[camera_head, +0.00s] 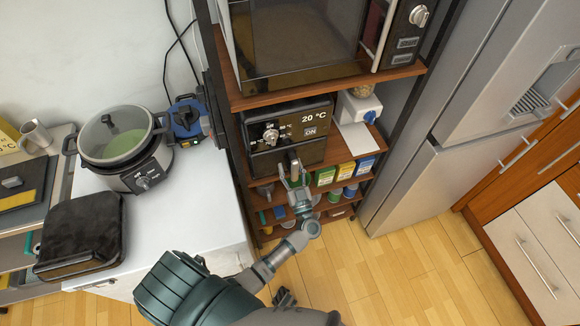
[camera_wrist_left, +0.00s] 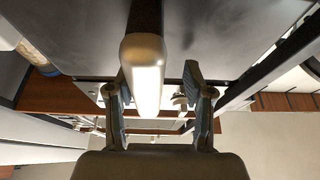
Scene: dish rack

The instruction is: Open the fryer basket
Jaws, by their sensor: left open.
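The fryer (camera_head: 288,132) is a dark box with dials and a "20 °C" display, standing on a wooden shelf. Its basket front (camera_head: 270,162) looks closed. A pale basket handle (camera_head: 295,161) sticks out from it, and it is large in the left wrist view (camera_wrist_left: 145,78). My left gripper (camera_head: 294,178) is at this handle, and its two fingers (camera_wrist_left: 158,88) are open on either side of it. No firm grip shows. My right gripper is not in view.
A microwave (camera_head: 303,40) is on the shelf above. Boxes (camera_head: 345,171) and cans stand on the lower shelves. A steel fridge (camera_head: 430,180) is to the right. A pot cooker (camera_head: 120,145) stands on the white counter (camera_head: 195,200) at left. The wooden floor (camera_head: 400,270) is clear.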

